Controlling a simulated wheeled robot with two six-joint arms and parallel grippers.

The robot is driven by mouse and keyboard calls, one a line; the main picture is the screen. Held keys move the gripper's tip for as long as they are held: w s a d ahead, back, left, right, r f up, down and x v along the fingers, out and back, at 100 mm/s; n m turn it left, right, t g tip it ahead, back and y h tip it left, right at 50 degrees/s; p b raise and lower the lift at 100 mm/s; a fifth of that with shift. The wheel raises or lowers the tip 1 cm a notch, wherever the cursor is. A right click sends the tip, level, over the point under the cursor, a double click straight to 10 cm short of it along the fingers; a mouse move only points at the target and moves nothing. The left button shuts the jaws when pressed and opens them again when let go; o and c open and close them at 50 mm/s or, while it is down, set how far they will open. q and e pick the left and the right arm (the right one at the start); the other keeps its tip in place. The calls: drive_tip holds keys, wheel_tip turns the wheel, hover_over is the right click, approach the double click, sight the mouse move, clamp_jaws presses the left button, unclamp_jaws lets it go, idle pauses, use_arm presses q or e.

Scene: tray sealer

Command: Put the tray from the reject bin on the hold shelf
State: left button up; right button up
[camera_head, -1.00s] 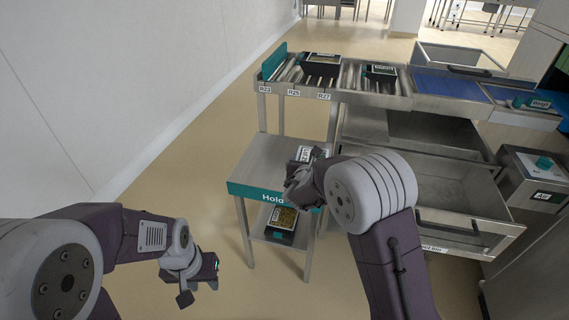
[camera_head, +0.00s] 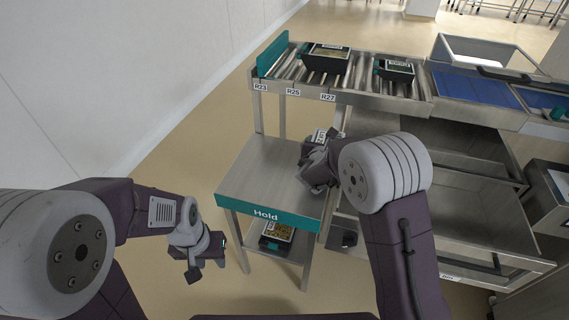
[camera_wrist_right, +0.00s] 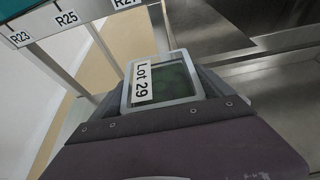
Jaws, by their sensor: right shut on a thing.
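My right gripper (camera_head: 318,168) is shut on a tray (camera_head: 321,137) at the right side of the hold shelf's top. In the right wrist view the tray (camera_wrist_right: 184,78) has a pale rim, dark green contents and a "Lot 29" label. The gripper and arm hide most of it in the head view, so I cannot tell whether it touches the shelf. The hold shelf (camera_head: 262,170) is a steel stand with a teal "Hold" front edge, and its visible top is bare. My left gripper (camera_head: 207,261) hangs left of the shelf; its jaw opening is not clear.
Another tray (camera_head: 277,233) lies on the stand's lower level. Behind stands a roller conveyor (camera_head: 290,68) with two dark trays, (camera_head: 326,57) and (camera_head: 394,70), and R23, R25 and R27 labels. A steel drawer unit (camera_head: 470,200) is on the right. Floor on the left is clear.

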hover_over(290, 170)
wheel_tip(290, 170, down, 7)
drive_tip(key=shift+w+a+r, duration=0.1)
drive_tip(key=shift+r, duration=0.1)
wheel_tip(290, 170, down, 4)
drive_tip(key=shift+r+b, duration=0.1)
drive_tip(key=shift+b, duration=0.75)
drive_tip(key=shift+f, duration=0.3)
drive_tip(key=o, duration=1.2)
drive_tip(key=shift+c, duration=0.2)
drive_tip(key=shift+r, duration=0.1)
